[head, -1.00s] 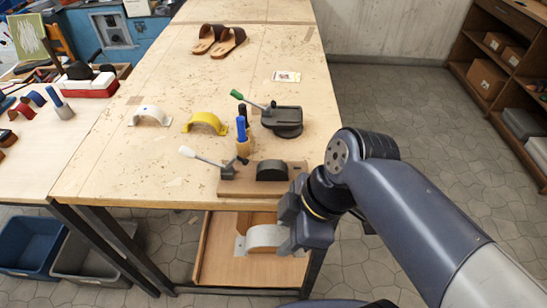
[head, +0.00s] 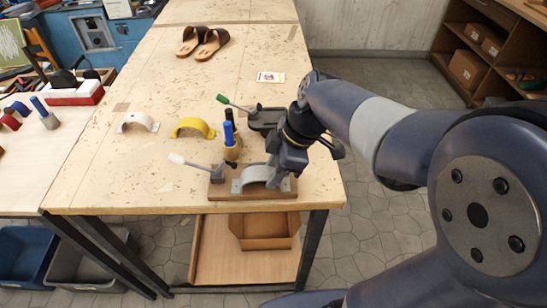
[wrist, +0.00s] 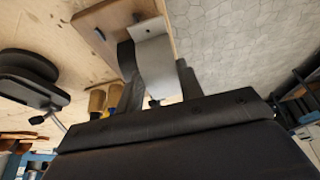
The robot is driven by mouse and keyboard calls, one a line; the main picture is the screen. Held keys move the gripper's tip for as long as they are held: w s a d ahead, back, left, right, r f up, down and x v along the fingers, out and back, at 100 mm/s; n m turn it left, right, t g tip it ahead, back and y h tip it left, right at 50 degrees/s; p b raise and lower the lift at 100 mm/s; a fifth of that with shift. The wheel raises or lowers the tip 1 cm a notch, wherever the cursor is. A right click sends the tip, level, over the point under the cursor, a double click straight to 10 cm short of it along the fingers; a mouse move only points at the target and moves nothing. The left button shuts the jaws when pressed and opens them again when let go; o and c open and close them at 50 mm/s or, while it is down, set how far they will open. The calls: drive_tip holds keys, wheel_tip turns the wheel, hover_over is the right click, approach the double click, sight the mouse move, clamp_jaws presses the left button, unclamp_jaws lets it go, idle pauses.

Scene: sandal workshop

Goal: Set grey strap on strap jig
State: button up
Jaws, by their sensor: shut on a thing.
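The grey strap (head: 258,174) is a curved band with flat end tabs. My gripper (head: 275,173) is shut on its right side. The strap arches over the place of the dark hump on the strap jig (head: 228,190), a wooden board at the table's front edge, and hides the hump. I cannot tell whether the strap rests fully on it. The jig's clamp (head: 214,172) has its white handle pointing left, off the strap. In the wrist view the strap (wrist: 157,62) shows between my fingers (wrist: 156,72), with the jig board (wrist: 95,22) beyond.
A black device (head: 266,118) with a green handle is behind my gripper. A white strap (head: 138,122) and a yellow strap (head: 192,127) lie to the left. A wooden box (head: 264,232) sits on the shelf below.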

drive_tip(key=shift+w, duration=0.6)
drive_tip(key=shift+w+d+f+p, duration=0.1)
drive_tip(key=shift+w+f+p, duration=0.2)
drive_tip(key=shift+w, duration=0.3)
drive_tip(key=shift+w+f+p, duration=0.15)
drive_tip(key=shift+w+p, duration=0.2)
drive_tip(key=shift+w, duration=0.25)
drive_tip(key=shift+f, duration=0.3)
drive_tip(key=shift+f, duration=0.2)
drive_tip(key=o, duration=1)
drive_tip(key=shift+r, duration=0.1)
drive_tip(key=shift+r, duration=0.2)
drive_tip(key=v, duration=1.1)
drive_tip(key=shift+d+r, duration=0.15)
drive_tip(key=shift+r, duration=0.25)
